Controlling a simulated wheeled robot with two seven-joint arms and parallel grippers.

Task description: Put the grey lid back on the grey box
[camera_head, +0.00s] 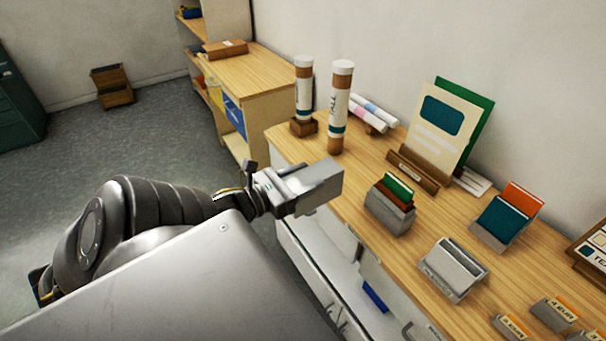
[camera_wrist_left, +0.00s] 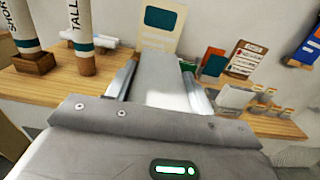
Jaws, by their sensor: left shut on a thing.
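My left gripper (camera_head: 300,190) is shut on a plain grey block-like piece, which looks like the grey lid (camera_head: 325,181). It holds the piece above the front left edge of the wooden-topped table. In the left wrist view the lid (camera_wrist_left: 163,78) lies between the two fingers and hides part of the table. An open-topped grey box (camera_head: 388,217), with green and brown cards standing up in it, sits on the table to the right of the lid, apart from it. My right gripper is not in view.
Two labelled tubes (camera_head: 340,108) stand at the table's back left. A card display (camera_head: 437,130) on a brown stand (camera_head: 412,172) is behind the box. A teal card holder (camera_head: 505,220) and an empty-looking grey holder (camera_head: 452,270) stand to the right. Bare tabletop (camera_head: 361,172) shows left of the box.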

